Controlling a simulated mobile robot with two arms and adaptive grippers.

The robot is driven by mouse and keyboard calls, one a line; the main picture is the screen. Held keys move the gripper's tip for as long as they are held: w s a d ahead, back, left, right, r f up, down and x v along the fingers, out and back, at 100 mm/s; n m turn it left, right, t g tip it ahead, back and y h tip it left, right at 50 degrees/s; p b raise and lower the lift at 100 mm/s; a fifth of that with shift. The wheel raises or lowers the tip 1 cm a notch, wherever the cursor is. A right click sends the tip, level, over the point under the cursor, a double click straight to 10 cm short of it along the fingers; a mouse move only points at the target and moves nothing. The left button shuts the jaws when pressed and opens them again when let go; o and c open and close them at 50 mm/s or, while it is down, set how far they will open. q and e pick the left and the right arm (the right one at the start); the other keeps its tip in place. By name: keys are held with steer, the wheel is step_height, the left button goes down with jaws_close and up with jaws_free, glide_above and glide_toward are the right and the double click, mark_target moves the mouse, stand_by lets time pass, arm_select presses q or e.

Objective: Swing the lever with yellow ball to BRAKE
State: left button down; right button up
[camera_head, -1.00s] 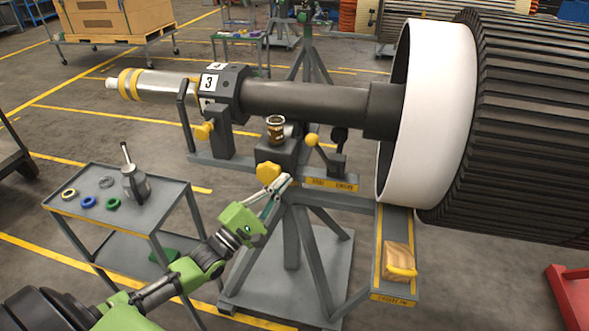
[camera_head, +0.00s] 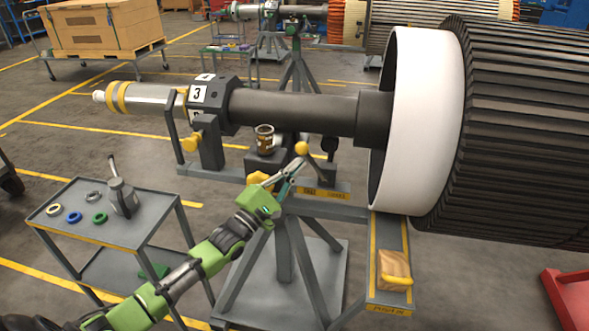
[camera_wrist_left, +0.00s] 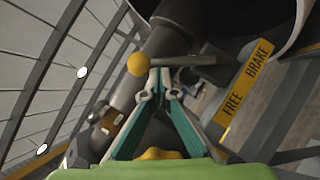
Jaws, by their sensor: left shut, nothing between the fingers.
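The lever's yellow ball (camera_head: 302,148) shows on the stand under the shaft in the head view. In the left wrist view the ball (camera_wrist_left: 137,63) is left of the fingertips, and its grey lever arm (camera_wrist_left: 190,61) runs right from it. A yellow label (camera_wrist_left: 245,88) reads FREE and BRAKE, with BRAKE at its upper end; it also shows in the head view (camera_head: 322,192). My left gripper (camera_head: 297,166) is shut and empty, its tips close beside the ball and lever; I cannot tell if they touch. My right gripper is not in view.
A grey cart (camera_head: 150,222) with several rings stands at left.

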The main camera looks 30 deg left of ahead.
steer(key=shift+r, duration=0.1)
arm_select(q)
steer(key=shift+d+r+m+p, duration=0.15)
steer(key=shift+r+m+p, duration=0.2)
steer(key=shift+p, duration=0.3)
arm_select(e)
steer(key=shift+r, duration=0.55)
arm_select(q)
steer(key=shift+d+m+g+h, duration=0.1)
steer(key=shift+m+g+h, duration=0.2)
steer(key=shift+g, duration=0.1)
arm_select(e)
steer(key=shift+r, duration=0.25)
